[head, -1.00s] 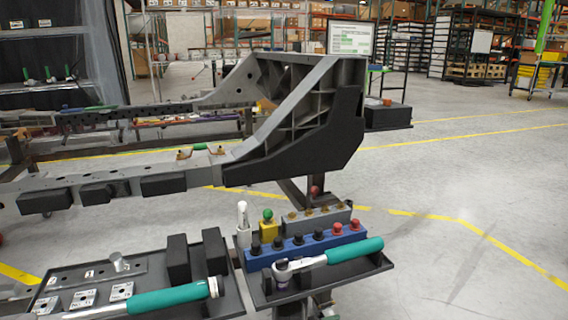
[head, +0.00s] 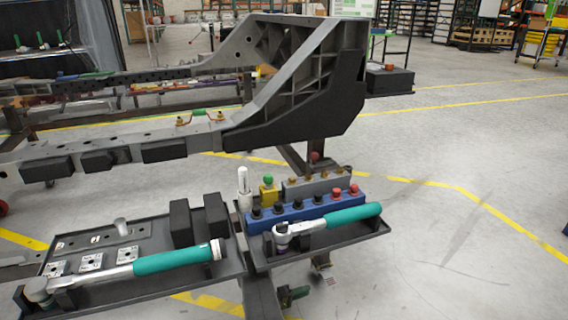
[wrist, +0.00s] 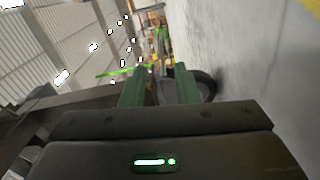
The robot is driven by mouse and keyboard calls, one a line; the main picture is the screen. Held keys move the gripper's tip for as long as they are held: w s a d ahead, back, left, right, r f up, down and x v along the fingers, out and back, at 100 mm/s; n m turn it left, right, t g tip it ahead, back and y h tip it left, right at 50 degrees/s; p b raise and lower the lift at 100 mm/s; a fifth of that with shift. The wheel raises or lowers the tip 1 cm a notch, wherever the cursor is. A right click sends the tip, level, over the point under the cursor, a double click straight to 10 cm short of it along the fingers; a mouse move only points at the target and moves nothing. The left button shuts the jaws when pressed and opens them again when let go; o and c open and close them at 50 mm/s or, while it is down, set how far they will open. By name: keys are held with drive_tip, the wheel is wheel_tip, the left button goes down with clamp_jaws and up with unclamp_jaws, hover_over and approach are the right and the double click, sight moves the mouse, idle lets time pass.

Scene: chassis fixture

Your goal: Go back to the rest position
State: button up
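My gripper (wrist: 160,88) shows in the wrist view with its two green fingers apart and nothing visible between them. It points out over the hall, away from the trays. I cannot make out my gripper for sure in the head view. In the head view, one green-handled torque wrench (head: 178,258) lies across the left tray (head: 215,280). Another green-handled wrench (head: 340,217) lies on the right tray (head: 345,240), in front of the blue socket rack (head: 296,211).
The grey chassis frame (head: 283,95) with black blocks stands behind the trays. A yellow holder with a green knob (head: 268,190) and a white bottle-like item (head: 244,188) stand beside the rack. Open grey floor (head: 470,230) lies to the right.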

sight(330, 282)
drive_tip(key=b+x, duration=0.1)
drive_tip(key=x, duration=1.1)
drive_tip(key=shift+w+d+f, duration=0.1)
drive_tip(key=shift+d, duration=0.3)
drive_tip(key=shift+a+r+n, duration=0.2)
drive_tip(key=shift+a+n, duration=0.05)
drive_tip(key=shift+n, duration=0.15)
drive_tip(key=shift+r+n, duration=0.35)
drive_tip(key=shift+n, duration=0.45)
